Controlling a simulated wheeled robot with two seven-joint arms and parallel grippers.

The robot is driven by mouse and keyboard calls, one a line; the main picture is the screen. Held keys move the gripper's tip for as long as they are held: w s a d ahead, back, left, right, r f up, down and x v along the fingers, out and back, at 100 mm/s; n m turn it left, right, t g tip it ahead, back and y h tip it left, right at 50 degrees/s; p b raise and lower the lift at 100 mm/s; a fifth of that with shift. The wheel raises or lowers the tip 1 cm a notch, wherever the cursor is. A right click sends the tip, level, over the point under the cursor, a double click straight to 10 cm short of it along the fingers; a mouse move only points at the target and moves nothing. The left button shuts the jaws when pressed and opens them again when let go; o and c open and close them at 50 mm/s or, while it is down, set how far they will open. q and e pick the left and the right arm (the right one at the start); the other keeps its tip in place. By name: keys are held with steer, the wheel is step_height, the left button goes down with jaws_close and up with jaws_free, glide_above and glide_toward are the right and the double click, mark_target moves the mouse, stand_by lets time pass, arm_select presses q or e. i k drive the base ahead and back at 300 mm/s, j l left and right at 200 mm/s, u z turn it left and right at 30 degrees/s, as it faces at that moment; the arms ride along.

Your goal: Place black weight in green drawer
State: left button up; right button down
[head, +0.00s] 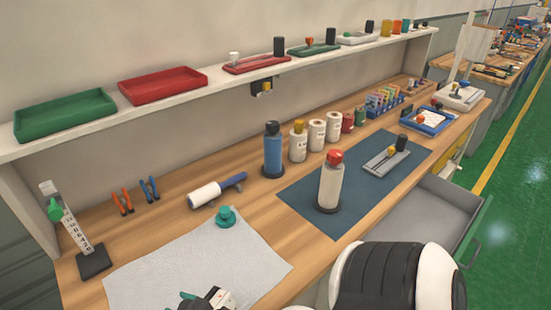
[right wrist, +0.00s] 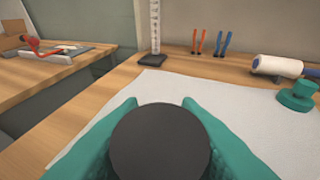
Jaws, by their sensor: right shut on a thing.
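A black weight (right wrist: 160,145) shows as a round, flat-topped disc in the right wrist view. My right gripper (right wrist: 158,105) is shut on it, with one teal finger on each side. In the head view, part of my right gripper's wrist (head: 212,298) shows at the bottom edge, by the near edge of the white mat. The weight cannot be made out there. The green drawer (head: 477,238) is pulled open under the right part of the bench. Its grey inside (head: 440,200) looks empty where visible; my arm hides its near part. My left gripper is not in view.
The white mat (head: 150,280) carries a teal round object (head: 226,217). A white bottle with a red cap (head: 330,185) and a grey tray (head: 386,159) stand on the blue mat (head: 300,195). A height gauge (head: 75,235) stands at left. A shelf with trays (head: 165,85) runs above.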

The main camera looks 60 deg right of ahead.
mark_target(408, 208)
steer(key=k+l, duration=0.15)
steer(key=l, duration=0.3)
steer(key=k+l+z, duration=0.1)
steer(key=l, duration=0.35)
steer(key=k+l, duration=0.2)
steer(key=l, duration=0.25)
steer(key=k+l+z, duration=0.1)
steer(key=l, duration=0.35)
steer(key=k+l, duration=0.1)
steer(key=l, duration=0.35)
steer(key=k+l+z, duration=0.1)
steer(key=l, duration=0.4)
steer(key=k+l, duration=0.15)
steer(key=l, duration=0.3)
